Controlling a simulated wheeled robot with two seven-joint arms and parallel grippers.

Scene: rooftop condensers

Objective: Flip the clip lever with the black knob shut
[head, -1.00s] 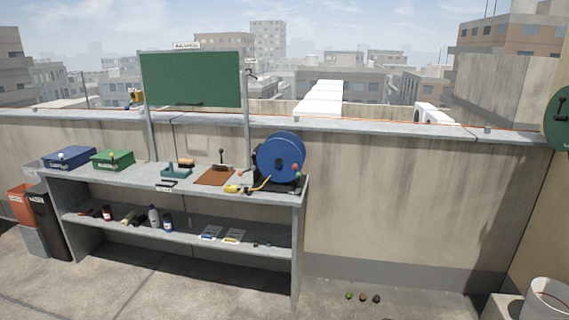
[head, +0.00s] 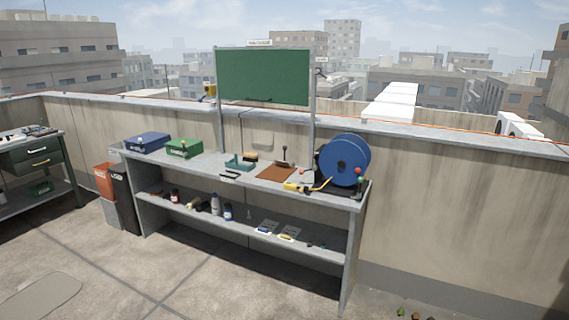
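A grey bench stands against the parapet wall, some way off. On it, a small upright lever with a dark knob (head: 284,154) stands at the back edge of a brown mat (head: 276,173). A green box (head: 184,150) to the left has a small dark knob on its top. A blue box (head: 147,144) beside it has a pale knob. At this distance I cannot tell which dark-knobbed part is the clip lever, or whether it is open or shut. Neither of my grippers is in view.
A blue reel (head: 343,160) with red and green knobs beside it stands at the bench's right end. Orange and black bins (head: 124,203) stand at its left end. A dark drawer table (head: 35,158) is at far left. The concrete floor (head: 190,275) in front is mostly clear.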

